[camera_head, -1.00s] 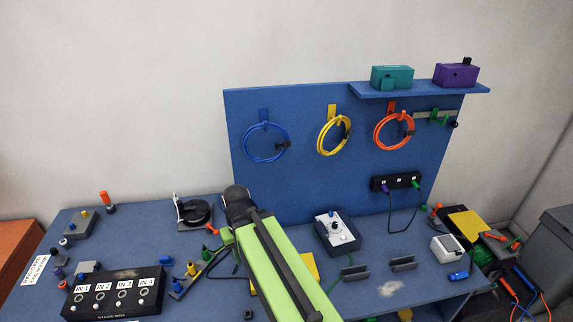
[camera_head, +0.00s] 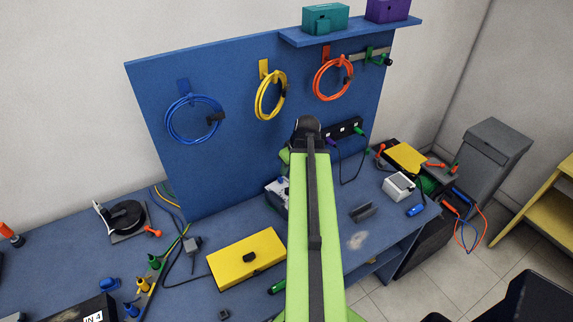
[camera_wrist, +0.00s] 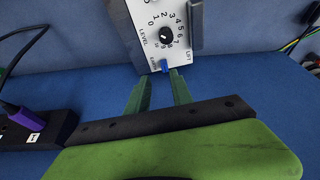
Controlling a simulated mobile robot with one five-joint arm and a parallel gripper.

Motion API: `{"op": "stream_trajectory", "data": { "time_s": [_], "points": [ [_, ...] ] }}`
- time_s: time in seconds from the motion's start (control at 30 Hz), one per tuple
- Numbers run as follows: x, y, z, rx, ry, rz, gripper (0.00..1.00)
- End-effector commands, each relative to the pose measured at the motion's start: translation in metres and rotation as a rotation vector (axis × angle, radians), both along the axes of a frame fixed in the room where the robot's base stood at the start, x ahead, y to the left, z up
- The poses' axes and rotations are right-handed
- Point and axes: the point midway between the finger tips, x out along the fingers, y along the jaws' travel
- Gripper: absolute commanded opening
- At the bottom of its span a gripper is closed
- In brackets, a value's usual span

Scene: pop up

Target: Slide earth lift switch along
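In the head view the control box (camera_head: 276,193) is mostly hidden behind my green arm, and my gripper is hidden too.
A black socket strip with a purple plug (camera_wrist: 30,121) lies at the left in the wrist view. In the head view a yellow box (camera_head: 234,262) is left of my arm. A grey bracket (camera_head: 364,211) and white box (camera_head: 398,187) are to the right. The blue board (camera_head: 225,140) stands behind.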

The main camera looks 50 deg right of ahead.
Motion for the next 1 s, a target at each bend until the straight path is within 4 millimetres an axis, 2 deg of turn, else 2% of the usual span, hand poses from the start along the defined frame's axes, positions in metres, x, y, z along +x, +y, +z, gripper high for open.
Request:
{"op": "stream_trajectory", "data": {
  "time_s": [0.17, 0.63, 0.7, 0.83, 1.0],
  "points": [
    [0.01, 0.006, -0.017, 0.0, 0.001, 0.013, 0.27],
    [0.036, 0.006, -0.083, 0.001, 0.002, 0.019, 0.27],
    [0.035, 0.007, -0.074, 0.001, 0.002, 0.018, 0.19],
    [0.035, 0.007, -0.073, 0.001, 0.002, 0.018, 0.02],
    [0.035, 0.007, -0.073, 0.001, 0.001, 0.018, 0.0]
  ]
}}
